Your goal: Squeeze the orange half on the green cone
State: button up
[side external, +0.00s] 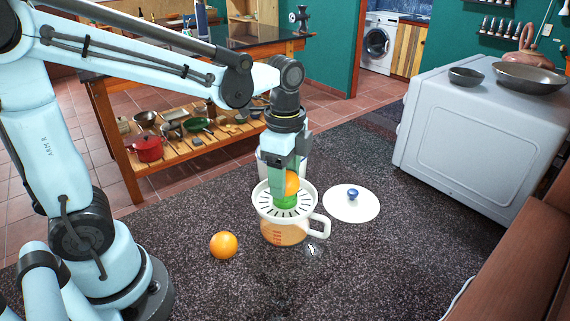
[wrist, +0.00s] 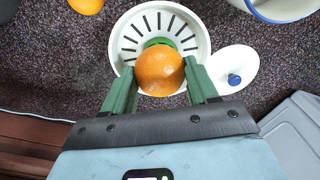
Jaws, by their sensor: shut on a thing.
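An orange half (wrist: 160,70) sits between the two green fingers of my gripper (wrist: 161,82), which is shut on it. In the side external view the held orange half (side external: 292,184) is partly hidden by my gripper (side external: 289,183). It is directly over the green cone (side external: 285,201), touching it or very close; I cannot tell which. The cone is in the middle of a white slotted strainer (side external: 262,204) on top of a measuring jug (side external: 283,232) with orange contents. In the wrist view the orange half covers most of the cone (wrist: 157,42).
Another orange (side external: 223,245) lies on the dark carpet left of the jug. A white lid (side external: 351,204) with a blue knob lies to the right. The jug's handle (side external: 319,225) points right.

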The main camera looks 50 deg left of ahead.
dwell(0.3)
jog(key=m, duration=0.3)
jog(key=shift+f, duration=0.15)
jog(key=shift+m, duration=1.9)
jog(key=shift+n, duration=1.7)
jog(key=shift+f, duration=0.1)
